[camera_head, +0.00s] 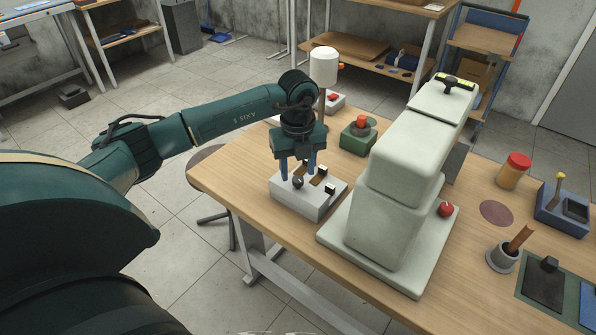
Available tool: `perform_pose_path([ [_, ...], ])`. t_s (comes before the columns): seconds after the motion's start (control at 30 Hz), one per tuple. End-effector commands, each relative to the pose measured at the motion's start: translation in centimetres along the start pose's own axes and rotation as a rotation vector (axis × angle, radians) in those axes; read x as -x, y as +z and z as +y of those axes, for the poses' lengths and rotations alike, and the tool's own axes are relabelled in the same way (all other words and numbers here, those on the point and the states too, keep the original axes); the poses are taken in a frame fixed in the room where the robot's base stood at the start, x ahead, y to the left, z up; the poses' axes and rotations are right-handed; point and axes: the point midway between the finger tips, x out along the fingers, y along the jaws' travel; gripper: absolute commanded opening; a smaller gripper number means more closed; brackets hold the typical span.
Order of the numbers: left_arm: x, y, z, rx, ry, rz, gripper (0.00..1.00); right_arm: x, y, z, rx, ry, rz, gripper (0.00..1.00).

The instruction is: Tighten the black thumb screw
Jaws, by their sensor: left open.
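My left gripper (298,168) points down over a low white box (306,205) near the table's left side. Its two blue fingers are apart, so it is open. A dark round knob (298,182) on the box shows between and just below the fingertips. It may be the black thumb screw, and I cannot tell whether the fingers touch it. Another black handle (452,85) is on top of the large pale machine (392,190). My right gripper is not in view.
A green box with a red button (361,122) stands behind the white box, near a post with a white cylinder (323,66). The pale machine stands close on the right.

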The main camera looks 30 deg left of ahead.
Motion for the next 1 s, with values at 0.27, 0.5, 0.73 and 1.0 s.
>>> perform_pose_path([
  [0.27, -2.1, 0.0, -0.1, 0.001, -0.002, 0.0, 0.46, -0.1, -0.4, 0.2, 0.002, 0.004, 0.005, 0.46],
  [0.5, -2.2, 0.0, 0.0, 0.0, -0.002, 0.0, 0.46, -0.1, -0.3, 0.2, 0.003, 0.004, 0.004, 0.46],
  [0.73, -2.1, 0.0, 0.0, 0.0, -0.002, 0.0, 0.28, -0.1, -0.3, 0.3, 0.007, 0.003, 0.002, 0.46],
  [1.0, -2.1, 0.0, -0.1, 0.001, -0.002, 0.0, 0.06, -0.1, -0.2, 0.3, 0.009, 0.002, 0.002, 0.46],
])
